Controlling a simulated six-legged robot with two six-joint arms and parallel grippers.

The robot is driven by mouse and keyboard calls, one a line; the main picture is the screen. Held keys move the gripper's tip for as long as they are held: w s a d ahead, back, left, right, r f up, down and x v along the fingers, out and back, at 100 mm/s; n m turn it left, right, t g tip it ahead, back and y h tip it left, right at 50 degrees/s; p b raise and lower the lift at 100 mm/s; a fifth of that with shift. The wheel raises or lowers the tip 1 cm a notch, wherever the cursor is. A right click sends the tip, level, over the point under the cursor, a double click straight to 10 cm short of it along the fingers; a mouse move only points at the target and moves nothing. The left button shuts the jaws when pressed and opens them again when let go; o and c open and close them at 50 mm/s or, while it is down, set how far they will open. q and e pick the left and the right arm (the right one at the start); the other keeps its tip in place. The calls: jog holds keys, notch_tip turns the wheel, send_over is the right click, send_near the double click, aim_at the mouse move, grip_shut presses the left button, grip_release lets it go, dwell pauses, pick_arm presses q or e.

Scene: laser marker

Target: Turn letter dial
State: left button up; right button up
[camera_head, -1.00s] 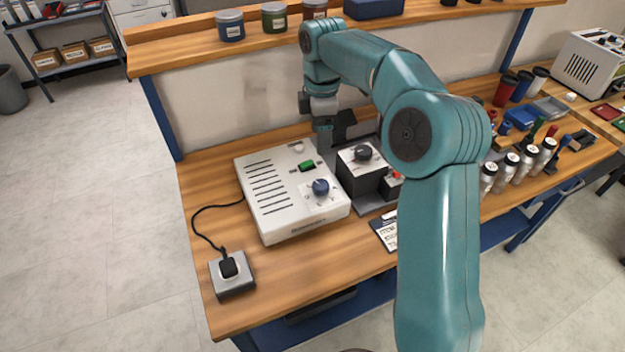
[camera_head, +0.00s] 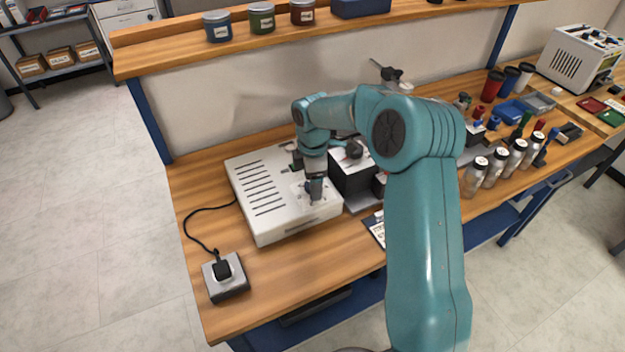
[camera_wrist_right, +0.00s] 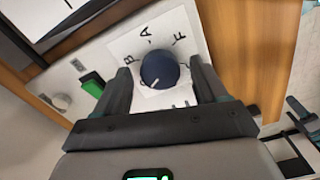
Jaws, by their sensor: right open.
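The letter dial (camera_wrist_right: 160,70) is a dark blue round knob with a short white pointer line, seen in the right wrist view. It sits on a white plate (camera_wrist_right: 190,24) with black letters, of which B, A and F are readable; others are hidden. My right gripper (camera_wrist_right: 160,72) is open, with one finger on each side of the dial. I cannot tell whether the fingers touch it. In the head view my right gripper (camera_head: 315,190) points down at the front right of the white machine (camera_head: 262,215) and mostly covers the dial. My left gripper is not in view.
A green switch (camera_wrist_right: 92,84) is beside the plate. A black box (camera_head: 352,182) stands close to the right of the machine. A corded pad (camera_head: 226,278) lies at the front left. A shelf (camera_head: 180,55) runs behind.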

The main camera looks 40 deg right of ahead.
jog(key=shift+s+f, duration=0.1)
jog(key=shift+c, duration=1)
jog(key=c, duration=0.9)
jog(key=shift+o, duration=0.2)
